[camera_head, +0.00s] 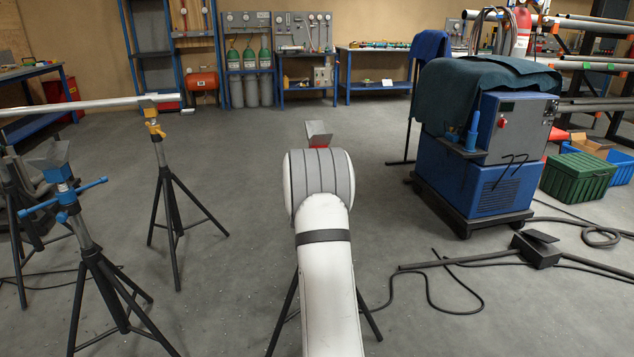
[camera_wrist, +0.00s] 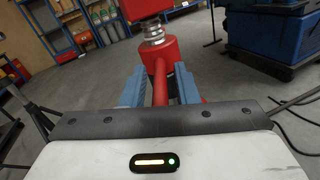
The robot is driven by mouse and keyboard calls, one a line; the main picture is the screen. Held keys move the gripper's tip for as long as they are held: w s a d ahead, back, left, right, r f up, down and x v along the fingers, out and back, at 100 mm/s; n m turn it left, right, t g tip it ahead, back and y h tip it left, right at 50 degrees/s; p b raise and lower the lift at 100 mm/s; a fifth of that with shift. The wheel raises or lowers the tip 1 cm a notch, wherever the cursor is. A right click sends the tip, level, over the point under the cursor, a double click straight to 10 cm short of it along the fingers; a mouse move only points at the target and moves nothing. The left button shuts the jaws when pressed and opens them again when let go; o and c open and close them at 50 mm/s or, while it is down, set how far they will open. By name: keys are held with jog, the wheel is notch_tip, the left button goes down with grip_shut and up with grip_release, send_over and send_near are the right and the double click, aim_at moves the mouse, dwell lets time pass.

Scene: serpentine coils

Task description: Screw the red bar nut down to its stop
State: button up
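The red bar nut (camera_wrist: 157,50) shows in the wrist view as a red collar below a bare metal thread, with red bars (camera_wrist: 160,82) running down toward my gripper. A red head (camera_wrist: 147,8) sits above the thread. My gripper (camera_wrist: 160,80) has its two blue-grey fingers apart, one on each side of the red bars. A narrow gap shows beside the left finger; contact on the right is unclear. In the head view, the V-shaped top (camera_head: 318,136) of this stand shows beyond my arm. The nut and my gripper are hidden there.
A stand with a blue bar nut (camera_head: 65,205) and a yellow-nut stand (camera_head: 156,130) under a long pipe (camera_head: 80,106) stand left. A blue welding machine (camera_head: 480,150) stands right, with cables and a foot pedal (camera_head: 536,248) on the floor. The middle floor behind is clear.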

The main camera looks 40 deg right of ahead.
jog(key=shift+o, duration=0.5)
jog(key=shift+f, duration=0.1)
jog(key=shift+a, duration=0.1)
jog(key=v, duration=0.7)
jog(key=shift+s+a+p, duration=0.2)
jog(key=shift+s+p, duration=0.05)
jog(key=shift+p, duration=0.15)
jog(key=shift+c, duration=0.2)
